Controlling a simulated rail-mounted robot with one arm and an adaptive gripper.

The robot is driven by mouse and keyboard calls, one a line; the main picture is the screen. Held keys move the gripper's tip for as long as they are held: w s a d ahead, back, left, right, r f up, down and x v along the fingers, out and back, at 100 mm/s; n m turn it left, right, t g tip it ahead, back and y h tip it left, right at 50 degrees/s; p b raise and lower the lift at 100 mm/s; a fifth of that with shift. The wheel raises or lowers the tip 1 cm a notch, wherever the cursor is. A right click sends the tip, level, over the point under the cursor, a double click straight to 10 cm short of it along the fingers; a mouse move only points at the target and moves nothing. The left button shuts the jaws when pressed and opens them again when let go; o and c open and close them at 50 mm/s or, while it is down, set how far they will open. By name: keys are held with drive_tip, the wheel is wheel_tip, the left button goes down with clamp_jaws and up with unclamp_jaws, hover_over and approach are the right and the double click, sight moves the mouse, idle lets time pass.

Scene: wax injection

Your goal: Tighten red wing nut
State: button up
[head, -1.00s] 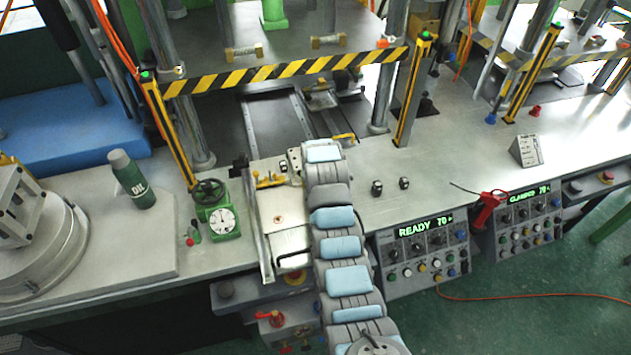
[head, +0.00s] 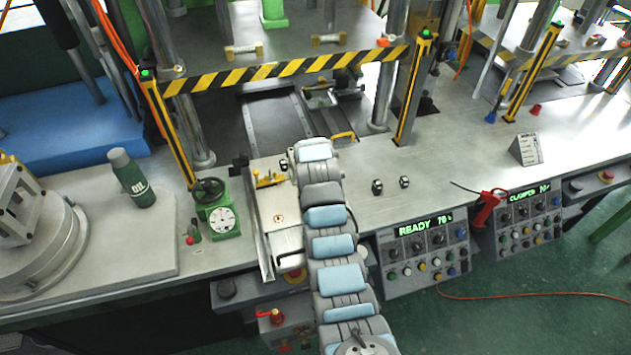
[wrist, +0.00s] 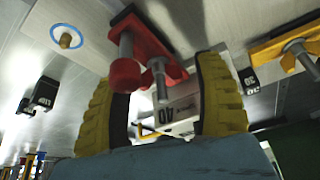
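The red wing nut (wrist: 125,74) shows in the wrist view at upper middle, a red winged piece with grey metal pins beside it. My gripper (wrist: 158,75) has two yellow ribbed fingers, spread apart with the red wing nut between or just beyond their tips. I see no clear contact. In the head view my arm hides the gripper and the red wing nut. A yellow wing nut (wrist: 286,46) is at the right of the wrist view; yellow parts (head: 270,180) also show on the fixture left of my arm in the head view.
A green valve with a dial (head: 221,220) and an oil bottle (head: 132,180) stand left. A READY panel (head: 425,247) is right of my arm. Black-and-yellow striped bar (head: 285,70) crosses behind.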

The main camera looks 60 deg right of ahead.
drive_tip(key=shift+r, duration=0.1)
drive_tip(key=v, duration=1.2)
idle(0.4)
